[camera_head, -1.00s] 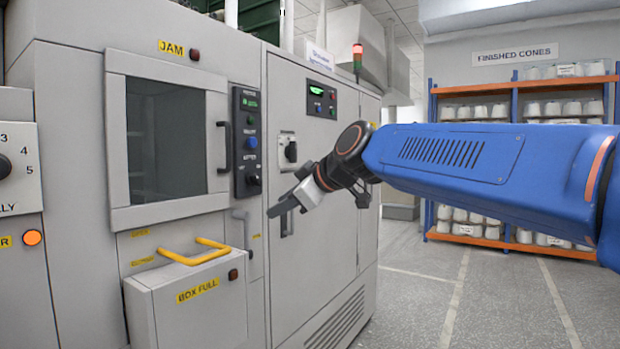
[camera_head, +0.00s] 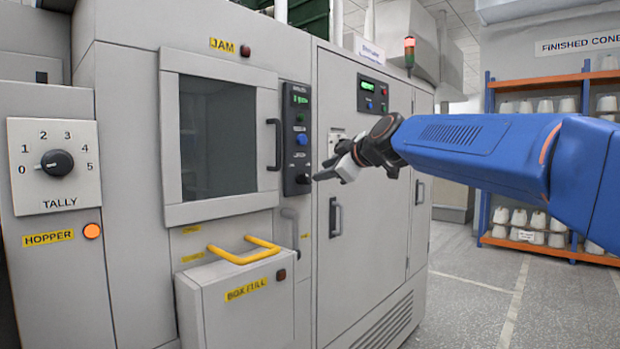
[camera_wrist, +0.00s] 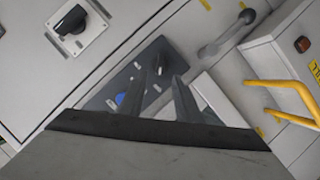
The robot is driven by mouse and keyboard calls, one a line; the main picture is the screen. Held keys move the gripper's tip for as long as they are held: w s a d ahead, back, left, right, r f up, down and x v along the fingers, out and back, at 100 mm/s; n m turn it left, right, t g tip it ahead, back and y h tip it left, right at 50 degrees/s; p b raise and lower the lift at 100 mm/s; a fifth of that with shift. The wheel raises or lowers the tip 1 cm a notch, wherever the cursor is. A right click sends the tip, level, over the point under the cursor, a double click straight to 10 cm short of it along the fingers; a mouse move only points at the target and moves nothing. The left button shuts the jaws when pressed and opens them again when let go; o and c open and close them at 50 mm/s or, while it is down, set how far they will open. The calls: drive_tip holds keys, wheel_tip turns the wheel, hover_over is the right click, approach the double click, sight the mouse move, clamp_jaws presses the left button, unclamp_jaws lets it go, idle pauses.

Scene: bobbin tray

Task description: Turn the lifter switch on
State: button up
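The lifter switch is the black rotary knob (camera_head: 303,179) at the bottom of the dark control panel (camera_head: 290,112). In the wrist view the knob (camera_wrist: 161,64) shows just beyond the gap between my fingertips, with the blue button (camera_wrist: 121,98) on the same panel. My gripper (camera_head: 320,176) is just right of the knob in the head view, pointing left at the panel. In the wrist view its two dark fingers (camera_wrist: 160,78) are apart with nothing between them. I cannot tell whether a fingertip touches the knob. The knob's exact setting is too small to read.
A second rotary switch (camera_wrist: 72,22) on a pale plate lies near the panel. A black door handle (camera_head: 275,145) is left of the panel. A yellow-handled box (camera_head: 240,300) juts out below. A grey lever (camera_head: 291,225) hangs under the panel. Floor at right is clear.

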sight(307, 177)
drive_tip(key=x, duration=0.8)
drive_tip(key=shift+w+a+f, duration=0.1)
drive_tip(key=shift+w+a, duration=0.15)
drive_tip(key=shift+w, duration=0.05)
clamp_jaws()
